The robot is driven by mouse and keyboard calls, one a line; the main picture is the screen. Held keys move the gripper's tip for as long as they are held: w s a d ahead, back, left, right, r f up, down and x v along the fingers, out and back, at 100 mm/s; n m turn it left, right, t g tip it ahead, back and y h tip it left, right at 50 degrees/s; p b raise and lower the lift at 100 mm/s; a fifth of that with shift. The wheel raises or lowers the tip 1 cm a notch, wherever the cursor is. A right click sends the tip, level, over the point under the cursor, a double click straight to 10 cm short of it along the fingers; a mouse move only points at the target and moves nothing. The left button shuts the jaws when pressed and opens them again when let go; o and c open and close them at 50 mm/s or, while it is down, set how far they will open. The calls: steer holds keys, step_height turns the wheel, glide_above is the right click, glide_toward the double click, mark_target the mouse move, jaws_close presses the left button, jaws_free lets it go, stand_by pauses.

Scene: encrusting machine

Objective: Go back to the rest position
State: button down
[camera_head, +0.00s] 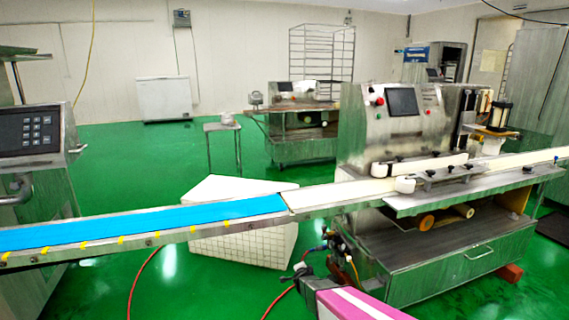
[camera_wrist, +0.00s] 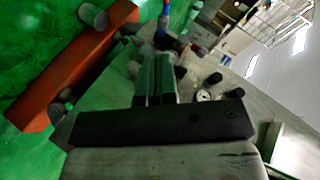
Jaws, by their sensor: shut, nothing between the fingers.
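My gripper (camera_wrist: 153,78) shows in the wrist view with its two fingers together and nothing between them. In the head view my arm enters at the bottom centre, and the dark gripper end (camera_head: 301,272) is low, in front of the encrusting machine (camera_head: 400,130). It appears close to the hoses and fittings at the machine's lower left side, but I cannot tell whether it touches them. The machine has a steel body, a dark screen and a red button. A white conveyor belt (camera_head: 335,191) runs along its front.
A blue conveyor (camera_head: 140,225) crosses the left side. A white crate (camera_head: 240,245) stands on the green floor beneath it. A control panel (camera_head: 32,130) is at far left. In the wrist view, a red-orange block (camera_wrist: 75,62) lies at left. Open floor shows at bottom left.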

steer(key=s+a+r+n+g+y, duration=0.1)
steer(key=s+r+n+g+y, duration=0.1)
steer(key=s+r+n+y, duration=0.45)
steer(key=s+d+r+n+g+h, duration=0.2)
steer(key=s+d+r+g, duration=0.3)
steer(key=s, duration=0.5)
steer(key=s+d+r+n+g+h, duration=0.3)
steer(key=s+d+r+n+g, duration=0.1)
steer(key=s+r, duration=0.4)
steer(key=s+d+g, duration=0.1)
steer(key=s+d, duration=0.1)
steer(key=shift+s+r+n+g, duration=0.3)
steer(key=shift+r+n, duration=0.05)
steer(key=shift+r, duration=0.05)
